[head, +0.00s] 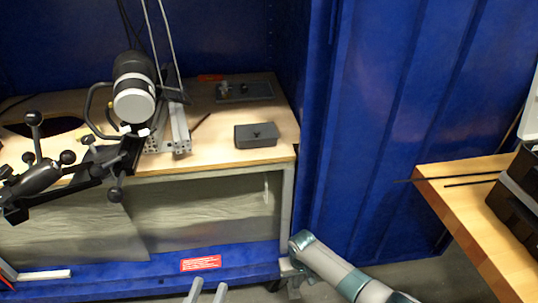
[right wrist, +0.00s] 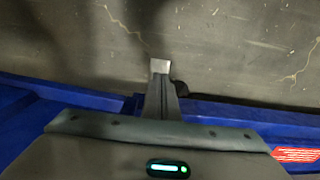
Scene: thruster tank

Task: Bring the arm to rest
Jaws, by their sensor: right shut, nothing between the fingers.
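My right arm (head: 345,273) comes in from the lower right in the head view and bends at a wrist joint in front of the blue cabinet's lower edge. My right gripper (head: 289,268) is small and partly hidden there, near the bench leg. In the right wrist view the right gripper (right wrist: 160,67) is shut and empty, its fingers together in front of a grey panel (right wrist: 230,45). No contact with the panel can be made out.
A wooden bench (head: 225,125) holds a thruster (head: 134,88) on a metal frame, a grey box (head: 257,136) and a dark tray (head: 245,92). A blue wall (head: 395,120) stands to the right. A wooden table (head: 450,200) carries black cases (head: 520,190). Grey floor shows at the lower right.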

